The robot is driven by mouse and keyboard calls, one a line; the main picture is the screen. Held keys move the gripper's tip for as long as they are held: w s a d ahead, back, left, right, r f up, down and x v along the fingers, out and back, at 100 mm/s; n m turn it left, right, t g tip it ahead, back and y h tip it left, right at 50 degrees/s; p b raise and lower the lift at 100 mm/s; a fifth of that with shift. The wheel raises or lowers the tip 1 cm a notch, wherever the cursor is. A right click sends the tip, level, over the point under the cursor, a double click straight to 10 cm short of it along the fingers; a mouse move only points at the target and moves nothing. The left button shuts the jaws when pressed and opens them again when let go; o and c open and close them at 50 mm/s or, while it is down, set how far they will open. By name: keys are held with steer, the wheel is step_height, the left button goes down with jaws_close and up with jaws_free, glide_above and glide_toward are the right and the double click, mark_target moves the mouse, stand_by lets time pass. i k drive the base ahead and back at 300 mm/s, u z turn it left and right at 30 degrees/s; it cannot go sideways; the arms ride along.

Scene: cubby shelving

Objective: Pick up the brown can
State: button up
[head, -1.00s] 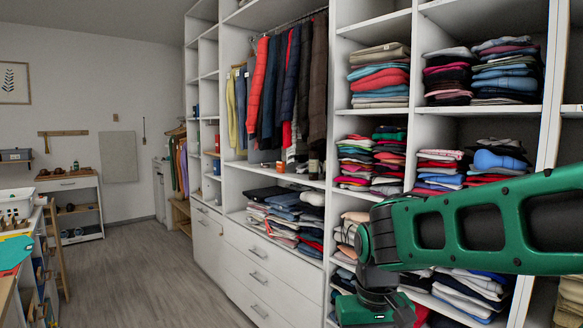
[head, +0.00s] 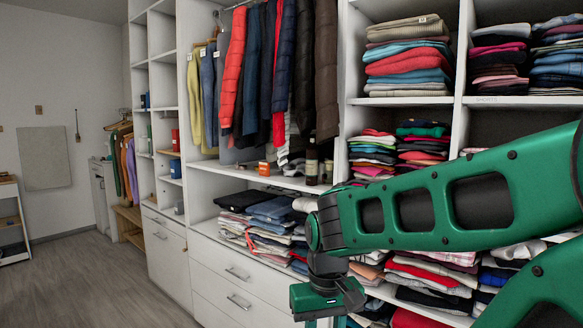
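On the shelf under the hanging clothes, a small orange-brown can-like item (head: 264,168) stands near the front edge. A dark brown bottle-like item (head: 311,161) stands farther right on the same shelf. I cannot tell surely which one is the brown can. My gripper (head: 326,317) hangs at the bottom of the head view, below and in front of that shelf, apart from both items. Its fingertips are cut off by the picture's lower edge, so its opening is hidden.
White shelving (head: 350,99) holds folded clothes on the right. Hanging jackets (head: 270,75) come down close above the shelf items. Drawers (head: 235,273) are below. The wooden floor (head: 90,285) at the left is clear.

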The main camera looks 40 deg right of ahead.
mark_target(312, 173)
steer(key=u, duration=0.05)
steer(key=i, duration=0.9)
steer(key=z, duration=1.05)
